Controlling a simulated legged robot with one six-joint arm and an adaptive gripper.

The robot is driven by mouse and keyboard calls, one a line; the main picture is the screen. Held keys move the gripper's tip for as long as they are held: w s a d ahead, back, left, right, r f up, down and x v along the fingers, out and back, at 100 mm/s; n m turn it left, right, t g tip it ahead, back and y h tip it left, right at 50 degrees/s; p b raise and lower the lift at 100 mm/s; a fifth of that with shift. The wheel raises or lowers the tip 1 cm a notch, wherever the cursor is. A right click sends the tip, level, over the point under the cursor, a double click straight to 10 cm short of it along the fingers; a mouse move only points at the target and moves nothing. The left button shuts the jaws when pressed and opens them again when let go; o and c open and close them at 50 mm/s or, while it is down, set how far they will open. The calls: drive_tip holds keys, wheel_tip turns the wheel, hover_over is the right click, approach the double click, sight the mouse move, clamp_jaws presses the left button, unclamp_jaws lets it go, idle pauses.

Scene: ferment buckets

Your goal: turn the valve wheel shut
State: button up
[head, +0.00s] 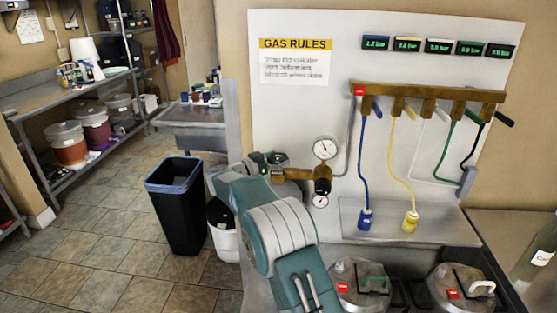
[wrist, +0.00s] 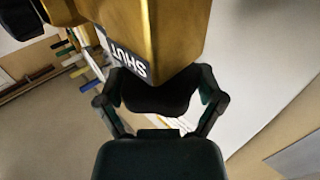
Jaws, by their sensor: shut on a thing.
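The valve wheel (wrist: 158,98) is a dark rounded knob under a gold valve body (wrist: 150,35) in the wrist view. The valve body carries a label reading SHUT (wrist: 128,62). My gripper (wrist: 160,88) has one finger on each side of the wheel and is shut on it. In the head view my gripper (head: 266,160) is at the left end of the brass regulator (head: 298,175), and the wheel is mostly hidden there. Two round gauges, an upper one (head: 325,149) and a lower one (head: 320,201), sit on the regulator. How far the wheel is turned cannot be told.
A brass manifold (head: 430,93) with coloured hoses hangs on the white panel right of the regulator, under several green displays. Lidded steel vessels (head: 360,285) stand below. A black bin (head: 177,205) and a white bucket (head: 224,238) stand left of my arm. Floor further left is clear.

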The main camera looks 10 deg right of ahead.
drive_tip(key=shift+a+r, duration=0.15)
drive_tip(key=shift+r, duration=0.05)
drive_tip(key=o, duration=0.9)
drive_tip(key=shift+w, duration=0.1)
drive_tip(key=shift+c, duration=0.2)
drive_tip(key=shift+a+f, duration=0.1)
drive_tip(key=shift+a, duration=0.1)
drive_tip(key=v, duration=1.2)
drive_tip(key=shift+f, duration=0.1)
